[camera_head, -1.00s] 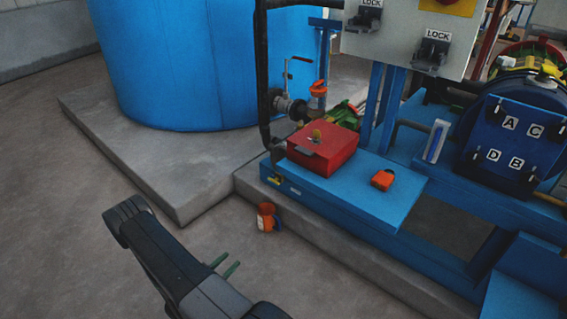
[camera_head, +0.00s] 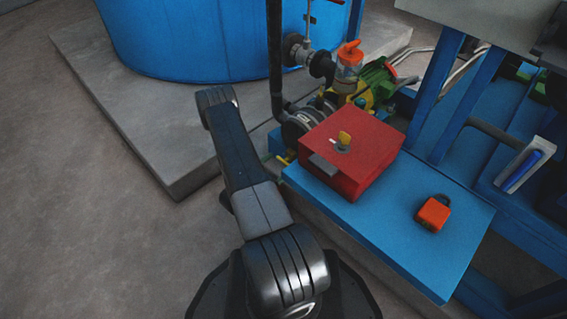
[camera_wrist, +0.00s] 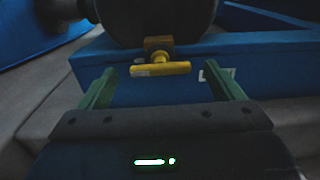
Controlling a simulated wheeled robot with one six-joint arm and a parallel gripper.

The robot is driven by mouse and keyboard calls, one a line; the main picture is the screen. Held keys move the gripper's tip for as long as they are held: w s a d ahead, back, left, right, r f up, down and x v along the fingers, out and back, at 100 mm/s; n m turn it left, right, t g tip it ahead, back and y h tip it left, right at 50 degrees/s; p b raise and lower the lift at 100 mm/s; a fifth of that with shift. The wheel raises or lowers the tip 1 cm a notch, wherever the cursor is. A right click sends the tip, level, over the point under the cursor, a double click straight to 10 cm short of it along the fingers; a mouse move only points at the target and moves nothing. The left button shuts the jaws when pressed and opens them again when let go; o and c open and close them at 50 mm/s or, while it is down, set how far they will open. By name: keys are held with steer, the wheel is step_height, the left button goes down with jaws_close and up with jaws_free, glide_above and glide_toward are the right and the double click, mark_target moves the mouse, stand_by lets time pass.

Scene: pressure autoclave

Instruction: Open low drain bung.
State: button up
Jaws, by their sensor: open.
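The low drain bung (camera_wrist: 160,69) has a yellow crossbar handle on a brass-coloured fitting under a dark round body, in front of a blue frame. Its yellow end also shows in the head view (camera_head: 284,160), low at the left of the red box. My gripper (camera_wrist: 163,82) is open and empty. Its two green fingers stand wide apart, one on each side of the handle, with gaps on both sides. The handle lies level and appears a little beyond the fingertips; the exact distance is unclear. In the head view my arm hides most of the gripper.
A red box (camera_head: 350,150) with a yellow knob and an orange padlock (camera_head: 433,213) sit on the blue platform (camera_head: 390,215). A blue tank (camera_head: 200,40) stands on a concrete plinth (camera_head: 130,110). Pipes and a valve rise behind the box. The floor at left is clear.

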mark_target(282, 162)
steer(key=shift+b+x, duration=0.35)
steer(key=shift+x, duration=1.5)
steer(key=c, duration=1)
